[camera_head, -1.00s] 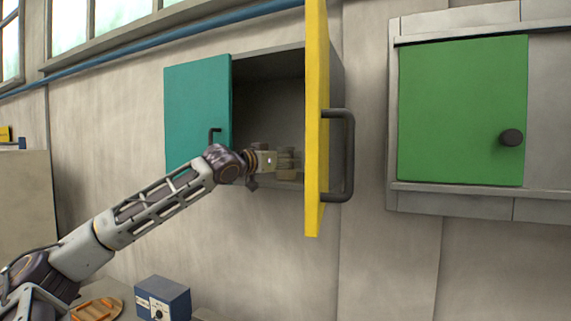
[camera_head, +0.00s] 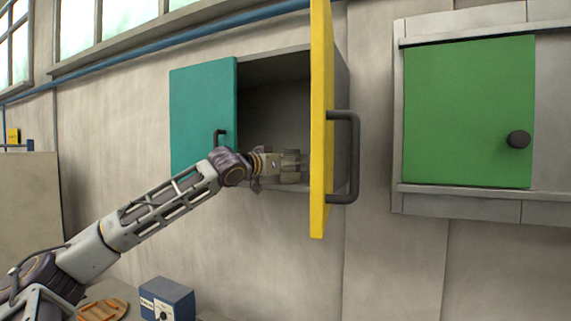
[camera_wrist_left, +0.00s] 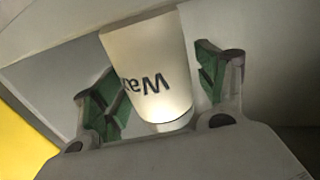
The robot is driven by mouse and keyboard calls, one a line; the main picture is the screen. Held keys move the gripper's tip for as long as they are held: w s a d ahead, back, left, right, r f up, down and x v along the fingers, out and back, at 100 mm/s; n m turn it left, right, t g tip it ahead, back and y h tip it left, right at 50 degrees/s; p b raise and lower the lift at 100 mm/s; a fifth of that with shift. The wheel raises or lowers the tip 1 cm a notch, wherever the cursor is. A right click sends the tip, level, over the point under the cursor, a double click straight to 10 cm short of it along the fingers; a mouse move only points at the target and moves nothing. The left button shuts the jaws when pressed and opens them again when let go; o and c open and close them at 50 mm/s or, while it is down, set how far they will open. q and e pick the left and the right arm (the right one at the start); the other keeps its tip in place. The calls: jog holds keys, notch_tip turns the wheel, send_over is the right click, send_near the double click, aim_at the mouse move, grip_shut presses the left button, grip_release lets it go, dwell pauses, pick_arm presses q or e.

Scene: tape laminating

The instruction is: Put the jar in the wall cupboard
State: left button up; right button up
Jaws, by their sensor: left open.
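The jar (camera_wrist_left: 152,70) is pale, with dark lettering starting "Wa" that appears upside down in the left wrist view. It stands between the two green-padded fingers of my left gripper (camera_wrist_left: 160,88), which are open with a gap on each side of it. In the head view my left gripper (camera_head: 291,166) reaches into the lower part of the open wall cupboard (camera_head: 342,95); I cannot make out the jar there. The cupboard's teal door (camera_head: 203,115) is on the left and its yellow door (camera_head: 318,120) swings out on the right. My right gripper is not in view.
The yellow door's dark handle (camera_head: 355,155) sticks out right of the gripper. A second cupboard with a shut green door (camera_head: 465,110) hangs at right. A blue box (camera_head: 167,299) and an orange-brown item (camera_head: 102,310) are low at left.

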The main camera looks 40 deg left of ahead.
aim_at(283, 183)
pick_arm(q)
jog(key=shift+r, duration=0.15)
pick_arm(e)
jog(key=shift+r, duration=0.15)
pick_arm(q)
jog(key=shift+s, duration=0.1)
jog(key=shift+s+b, duration=0.55)
jog(key=shift+s, duration=0.1)
jog(key=shift+s+b, duration=0.6)
jog(key=shift+s, duration=0.25)
jog(key=shift+s+b, duration=0.8)
jog(key=shift+s, duration=0.45)
jog(key=s+b, duration=0.3)
jog(key=s, duration=0.3)
jog(key=shift+s, duration=0.2)
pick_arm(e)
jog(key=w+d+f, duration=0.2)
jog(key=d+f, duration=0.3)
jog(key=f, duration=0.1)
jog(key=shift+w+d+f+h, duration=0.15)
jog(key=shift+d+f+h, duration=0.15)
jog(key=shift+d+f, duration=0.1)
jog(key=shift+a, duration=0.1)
